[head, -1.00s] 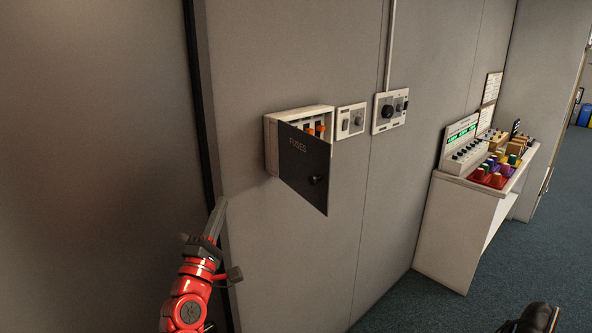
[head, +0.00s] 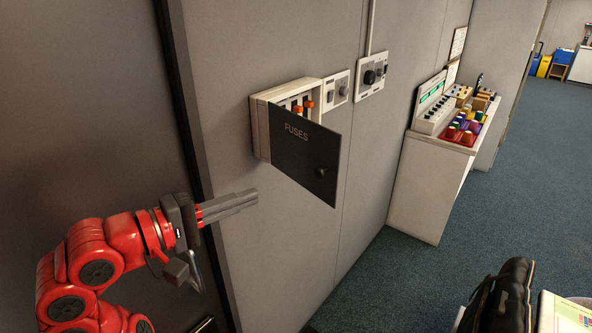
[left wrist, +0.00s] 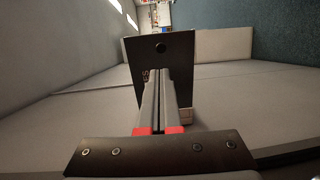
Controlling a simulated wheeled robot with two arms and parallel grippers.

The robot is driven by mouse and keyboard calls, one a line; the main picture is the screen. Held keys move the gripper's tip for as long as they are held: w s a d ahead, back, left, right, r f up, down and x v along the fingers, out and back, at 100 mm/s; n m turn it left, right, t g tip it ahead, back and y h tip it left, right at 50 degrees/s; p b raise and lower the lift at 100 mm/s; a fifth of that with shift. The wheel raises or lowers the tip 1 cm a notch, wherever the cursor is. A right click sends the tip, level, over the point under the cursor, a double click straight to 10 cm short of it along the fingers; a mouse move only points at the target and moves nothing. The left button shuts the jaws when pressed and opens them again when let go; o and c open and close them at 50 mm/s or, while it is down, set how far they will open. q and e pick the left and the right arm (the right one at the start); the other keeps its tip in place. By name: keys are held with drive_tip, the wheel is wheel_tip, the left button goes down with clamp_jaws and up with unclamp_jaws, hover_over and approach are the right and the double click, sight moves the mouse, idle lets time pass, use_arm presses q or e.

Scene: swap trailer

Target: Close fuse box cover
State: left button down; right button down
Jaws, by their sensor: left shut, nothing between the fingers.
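The fuse box (head: 262,128) is a white box on the grey wall with orange-marked fuses inside. Its dark cover (head: 309,158), lettered FUSES and bearing a round black knob (head: 321,173), stands swung open and hides part of the box. My left gripper (head: 256,197) is shut and empty, below and left of the cover, apart from it in the head view. In the left wrist view the cover (left wrist: 181,46) is beyond the shut fingers (left wrist: 166,90), with its knob near the top.
Two small control panels (head: 337,90) (head: 371,76) are on the wall right of the box. A white cabinet (head: 432,185) with a device and coloured knobs stands farther right. Open blue carpet (head: 400,270) lies in front of the wall.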

sight(317, 172)
use_arm(q)
drive_tip(key=p+x, duration=0.4)
drive_tip(key=x, duration=0.9)
drive_tip(key=shift+w, duration=0.1)
drive_tip(key=shift+a, duration=0.1)
